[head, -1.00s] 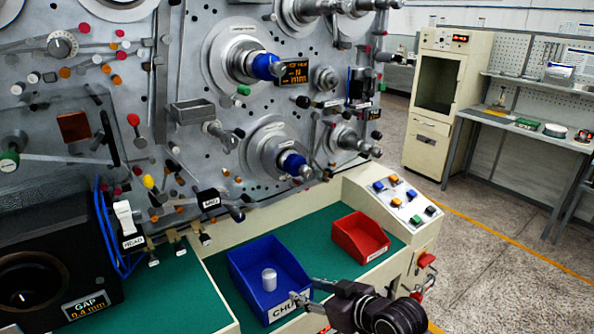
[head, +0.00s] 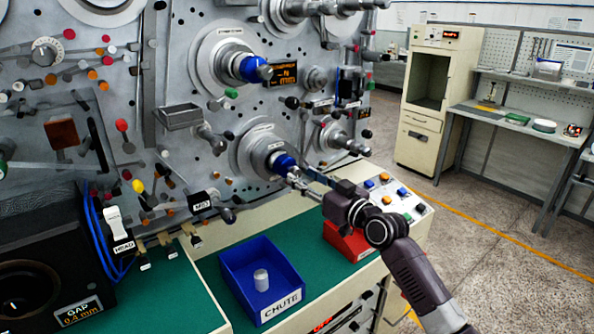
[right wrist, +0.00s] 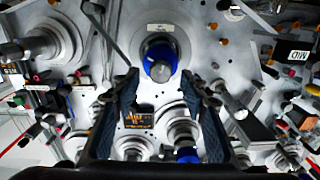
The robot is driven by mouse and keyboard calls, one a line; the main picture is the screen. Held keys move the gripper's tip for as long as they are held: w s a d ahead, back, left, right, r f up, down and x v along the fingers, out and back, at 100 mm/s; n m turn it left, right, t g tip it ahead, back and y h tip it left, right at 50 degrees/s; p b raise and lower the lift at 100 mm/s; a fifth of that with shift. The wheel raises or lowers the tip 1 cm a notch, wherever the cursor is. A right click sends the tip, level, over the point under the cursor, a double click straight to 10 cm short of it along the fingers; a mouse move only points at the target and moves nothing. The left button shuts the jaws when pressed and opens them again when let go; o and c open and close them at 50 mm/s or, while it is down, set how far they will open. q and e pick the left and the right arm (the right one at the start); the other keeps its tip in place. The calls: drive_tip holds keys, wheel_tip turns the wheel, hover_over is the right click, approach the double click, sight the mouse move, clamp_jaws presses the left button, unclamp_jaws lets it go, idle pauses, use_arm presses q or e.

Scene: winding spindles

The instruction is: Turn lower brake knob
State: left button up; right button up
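The lower brake knob (head: 284,163) is a blue cap with a grey metal tip on a round silver hub on the upright machine panel. My right gripper (head: 302,176) is just in front of it and slightly to its right in the head view. In the right wrist view, which is upside down, the knob (right wrist: 158,62) lies in line with the gap between the two spread fingers (right wrist: 162,80). The gripper is open and holds nothing. Contact with the knob cannot be made out. My left gripper is not in view.
The upper blue knob (head: 252,68) and an orange display (head: 284,75) are above. Metal posts and spindles (head: 345,144) stick out right of the lower knob. A blue chute bin (head: 233,283) and a red bin (head: 348,243) stand on the green shelf below.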

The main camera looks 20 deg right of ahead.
sight(298, 174)
drive_tip(key=shift+p+x, duration=0.3)
drive_tip(key=shift+x, duration=1.6)
drive_tip(key=shift+s, duration=0.1)
clamp_jaws()
